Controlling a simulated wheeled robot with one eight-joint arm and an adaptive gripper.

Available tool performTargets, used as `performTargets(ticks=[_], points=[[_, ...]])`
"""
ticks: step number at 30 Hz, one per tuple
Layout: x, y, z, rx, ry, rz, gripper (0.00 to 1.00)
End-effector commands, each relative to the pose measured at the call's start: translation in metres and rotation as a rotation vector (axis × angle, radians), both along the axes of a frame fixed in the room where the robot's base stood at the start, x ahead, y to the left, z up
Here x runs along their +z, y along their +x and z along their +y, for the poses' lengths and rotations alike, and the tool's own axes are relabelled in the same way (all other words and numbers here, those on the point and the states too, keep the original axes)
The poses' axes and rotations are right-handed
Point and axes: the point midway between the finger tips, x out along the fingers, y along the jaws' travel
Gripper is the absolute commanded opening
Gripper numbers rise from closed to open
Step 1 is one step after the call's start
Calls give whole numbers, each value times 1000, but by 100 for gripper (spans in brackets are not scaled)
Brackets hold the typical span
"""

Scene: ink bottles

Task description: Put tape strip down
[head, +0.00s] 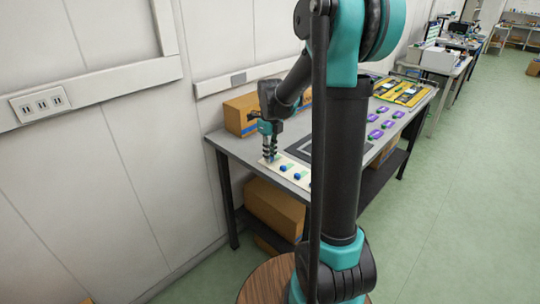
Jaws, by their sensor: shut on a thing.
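My gripper (269,153) is low over the near left end of the grey worktable (240,150), pointing down. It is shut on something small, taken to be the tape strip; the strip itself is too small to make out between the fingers. Just under and beside the fingertips lies a pale cream sheet (292,179) with small blue pieces (283,168) on it. I cannot tell whether the held strip touches the sheet.
A cardboard box (238,113) stands behind my gripper against the wall. A dark-framed mat (300,147) lies right of the sheet. Several purple pieces (376,134) and a yellow tray (405,92) are farther along. My arm hides the table's middle.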

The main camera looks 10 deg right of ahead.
Motion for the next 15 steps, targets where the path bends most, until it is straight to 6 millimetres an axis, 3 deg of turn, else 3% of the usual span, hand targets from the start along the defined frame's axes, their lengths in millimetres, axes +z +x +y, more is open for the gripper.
performTargets(ticks=[15], points=[[-8, 0, 0, 0, 0, 0, 3]])
